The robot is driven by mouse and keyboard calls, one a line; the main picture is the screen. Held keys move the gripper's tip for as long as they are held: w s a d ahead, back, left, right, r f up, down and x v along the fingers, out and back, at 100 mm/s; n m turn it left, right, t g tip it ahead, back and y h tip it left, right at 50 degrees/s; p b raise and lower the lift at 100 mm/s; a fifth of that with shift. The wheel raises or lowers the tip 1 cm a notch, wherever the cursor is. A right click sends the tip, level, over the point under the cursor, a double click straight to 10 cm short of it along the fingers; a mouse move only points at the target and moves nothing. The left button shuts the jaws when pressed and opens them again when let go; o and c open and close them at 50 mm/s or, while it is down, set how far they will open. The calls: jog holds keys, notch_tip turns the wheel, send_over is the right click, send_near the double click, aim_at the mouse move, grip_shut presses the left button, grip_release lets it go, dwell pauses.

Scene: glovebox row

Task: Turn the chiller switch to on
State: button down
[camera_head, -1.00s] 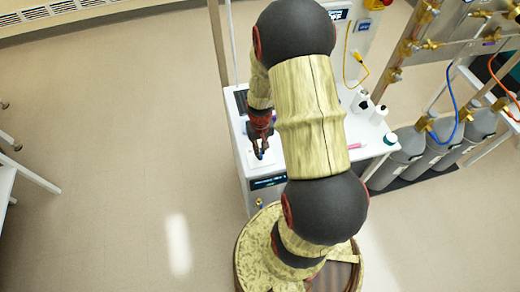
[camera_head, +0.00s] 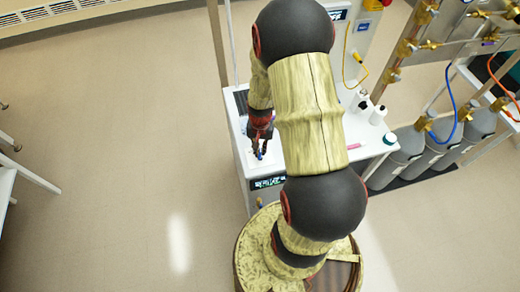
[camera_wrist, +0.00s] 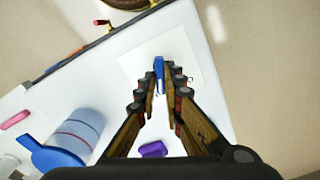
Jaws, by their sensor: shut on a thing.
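The chiller is a white bench-high unit (camera_head: 240,160) with a dark display (camera_head: 268,183) on its front edge. A white square plate (camera_wrist: 192,62) lies on its top, also seen in the head view. A small blue switch handle (camera_wrist: 159,68) stands on this plate. My gripper (camera_head: 260,154) points down over the plate. In the wrist view my gripper (camera_wrist: 165,80) has its fingertips closed around the blue handle, one on each side. The fingers hide part of the handle, and I cannot read any switch markings.
On the white top are a blue-lidded container (camera_wrist: 78,135), a purple object (camera_wrist: 153,149) and a pink object (camera_wrist: 15,119). White bottles (camera_head: 378,115) stand to the right. Grey gas cylinders (camera_head: 408,155) stand beyond the right side. Open floor (camera_head: 120,150) lies to the left.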

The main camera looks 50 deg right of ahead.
aim_at(260, 152)
jog(key=shift+m, duration=0.6)
jog(key=c, duration=1.9)
grip_release()
jog(key=shift+r, duration=0.1)
notch_tip(260, 152, up, 12)
jog(key=shift+f, duration=0.1)
